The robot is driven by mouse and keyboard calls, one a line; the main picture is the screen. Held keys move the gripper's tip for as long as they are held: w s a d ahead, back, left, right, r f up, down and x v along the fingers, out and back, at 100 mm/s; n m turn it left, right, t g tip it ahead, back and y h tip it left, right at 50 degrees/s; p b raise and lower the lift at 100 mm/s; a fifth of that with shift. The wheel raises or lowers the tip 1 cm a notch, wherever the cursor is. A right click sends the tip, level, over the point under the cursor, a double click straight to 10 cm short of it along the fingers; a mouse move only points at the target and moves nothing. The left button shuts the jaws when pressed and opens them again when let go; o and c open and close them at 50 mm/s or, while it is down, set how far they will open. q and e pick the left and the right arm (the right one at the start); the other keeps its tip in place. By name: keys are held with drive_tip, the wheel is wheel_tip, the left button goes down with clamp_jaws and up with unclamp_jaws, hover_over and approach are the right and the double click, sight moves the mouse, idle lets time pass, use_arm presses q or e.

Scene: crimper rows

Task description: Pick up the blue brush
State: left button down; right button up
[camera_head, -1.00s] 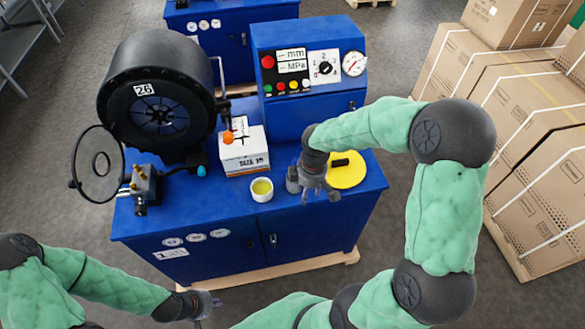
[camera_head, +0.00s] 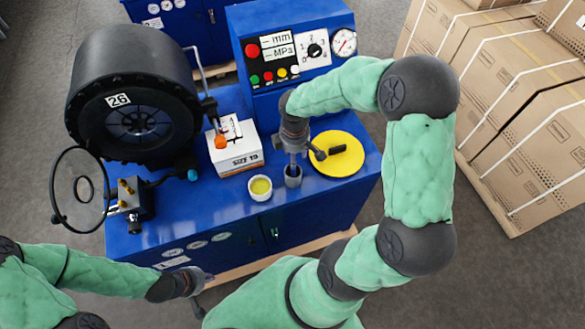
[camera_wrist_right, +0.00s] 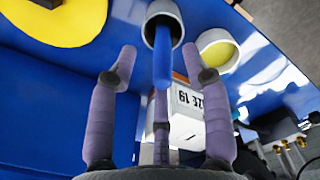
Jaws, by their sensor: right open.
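The blue brush (camera_wrist_right: 162,55) stands handle-out in a grey metal cup (camera_wrist_right: 165,15) in the right wrist view. The cup (camera_head: 293,176) is on the blue bench top (camera_head: 235,208) in the head view, where the brush is hard to make out. My right gripper (camera_wrist_right: 158,58) is open, its spread purple-grey fingers around the line of the handle, with no clear contact visible. In the head view the right gripper (camera_head: 294,155) is just above the cup and partly hides its mouth. My left gripper (camera_head: 203,280) is low, in front of the bench; its finger opening is unclear.
A white bowl with yellow contents (camera_head: 260,187) stands close left of the cup. A yellow disc with a black handle (camera_head: 337,155) lies to its right. A white box (camera_head: 235,155) and the black machine drum (camera_head: 130,95) are behind and left. Cartons (camera_head: 500,120) stand at right.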

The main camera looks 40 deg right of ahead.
drive_tip(key=f, duration=0.6)
drive_tip(key=shift+w+a+f+b, duration=0.1)
drive_tip(key=shift+w+b, duration=0.1)
drive_tip(key=shift+b, duration=0.1)
clamp_jaws()
